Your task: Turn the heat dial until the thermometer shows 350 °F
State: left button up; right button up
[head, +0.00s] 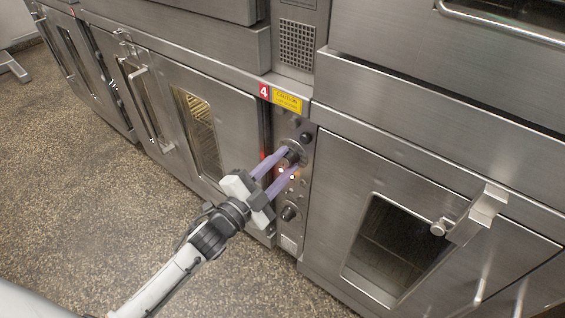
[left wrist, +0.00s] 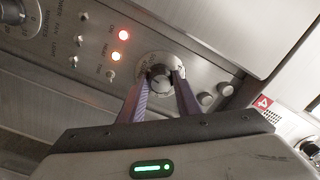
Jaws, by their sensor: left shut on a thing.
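The heat dial (left wrist: 161,77) is a round dark knob with a pale marked ring on the steel control panel. My left gripper (left wrist: 161,85) is shut on it, one purple finger on each side of the knob. In the head view the left gripper (head: 283,161) reaches the panel from the lower left, and its fingers partly cover the dial (head: 293,153). No thermometer reading can be made out in either view. My right gripper is in neither view.
The control panel (head: 295,200) holds another knob (head: 290,212), small switches and lit indicator lights (left wrist: 124,35). Oven doors with windows flank it. A door handle (head: 470,212) juts out at the right. A yellow caution label (head: 287,100) sits above. The speckled floor (head: 80,170) is clear.

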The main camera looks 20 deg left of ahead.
pick_arm(q)
jog(key=shift+w+r, duration=0.1)
jog(key=shift+r, duration=0.1)
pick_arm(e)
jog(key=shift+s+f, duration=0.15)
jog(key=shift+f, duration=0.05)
pick_arm(q)
jog(key=o, duration=1)
jog(key=shift+f, duration=0.1)
jog(key=shift+s+a+f, duration=0.1)
jog(key=shift+s, duration=0.25)
jog(key=p+v, duration=0.1)
jog(key=v, duration=0.8)
jog(key=shift+s+a, duration=0.15)
jog(key=shift+s, duration=0.15)
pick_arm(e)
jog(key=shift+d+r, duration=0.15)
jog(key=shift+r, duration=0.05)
